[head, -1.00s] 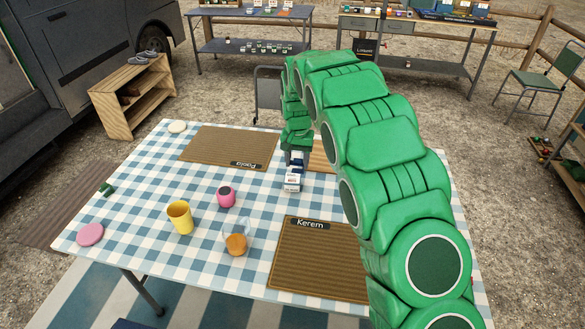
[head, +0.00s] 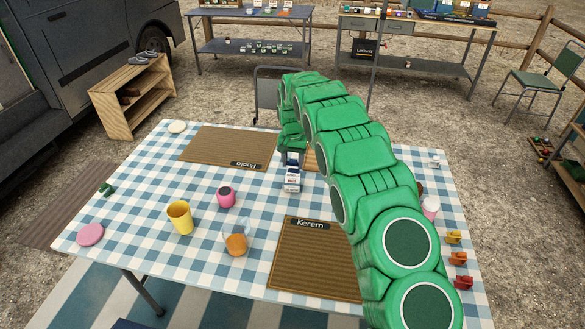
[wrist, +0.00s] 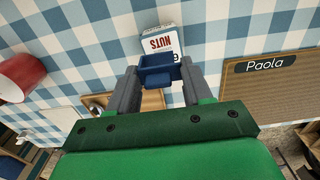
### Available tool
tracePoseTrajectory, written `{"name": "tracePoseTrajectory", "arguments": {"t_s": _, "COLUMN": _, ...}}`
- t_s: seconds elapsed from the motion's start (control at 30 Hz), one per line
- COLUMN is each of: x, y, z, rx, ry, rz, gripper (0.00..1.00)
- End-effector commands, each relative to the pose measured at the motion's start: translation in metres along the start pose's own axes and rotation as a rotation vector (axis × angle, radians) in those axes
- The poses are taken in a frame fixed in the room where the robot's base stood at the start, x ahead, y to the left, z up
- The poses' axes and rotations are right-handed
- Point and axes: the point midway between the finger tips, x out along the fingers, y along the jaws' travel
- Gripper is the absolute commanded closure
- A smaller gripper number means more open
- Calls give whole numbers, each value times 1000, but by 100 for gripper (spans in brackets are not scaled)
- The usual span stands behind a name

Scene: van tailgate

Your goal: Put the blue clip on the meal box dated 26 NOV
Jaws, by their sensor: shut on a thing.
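My gripper (wrist: 157,85) is shut on a dark blue clip (wrist: 157,68), which sits between its two grey fingers in the wrist view. In the head view, my gripper (head: 292,158) is over the checked table, just behind a small white and blue box (head: 292,181). I cannot read a date on any box, so I cannot tell which is dated 26 NOV.
The checked table (head: 150,228) holds a yellow cup (head: 180,217), a pink cup (head: 226,196), an orange item (head: 236,244), and the Kerem (head: 315,262) and Paola (head: 225,147) mats. Yellow (head: 454,237), orange (head: 457,258) and red (head: 463,282) clips lie at the right edge.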

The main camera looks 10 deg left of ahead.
Motion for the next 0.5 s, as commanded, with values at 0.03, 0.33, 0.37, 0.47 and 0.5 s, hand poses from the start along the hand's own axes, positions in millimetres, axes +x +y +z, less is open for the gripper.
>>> {"name": "tracePoseTrajectory", "arguments": {"t_s": 0.03, "x": 1, "y": 0, "z": -1, "rx": 0, "ry": 1, "rz": 0, "gripper": 79}}
{"name": "tracePoseTrajectory", "arguments": {"t_s": 0.33, "x": 9, "y": -3, "z": -7, "rx": 0, "ry": 1, "rz": 0, "gripper": 79}}
{"name": "tracePoseTrajectory", "arguments": {"t_s": 0.37, "x": 10, "y": -3, "z": -8, "rx": 0, "ry": 1, "rz": 0, "gripper": 79}}
{"name": "tracePoseTrajectory", "arguments": {"t_s": 0.47, "x": 27, "y": -3, "z": -8, "rx": 0, "ry": 0, "rz": 1, "gripper": 79}}
{"name": "tracePoseTrajectory", "arguments": {"t_s": 0.5, "x": 33, "y": -3, "z": -8, "rx": 0, "ry": 0, "rz": 1, "gripper": 79}}
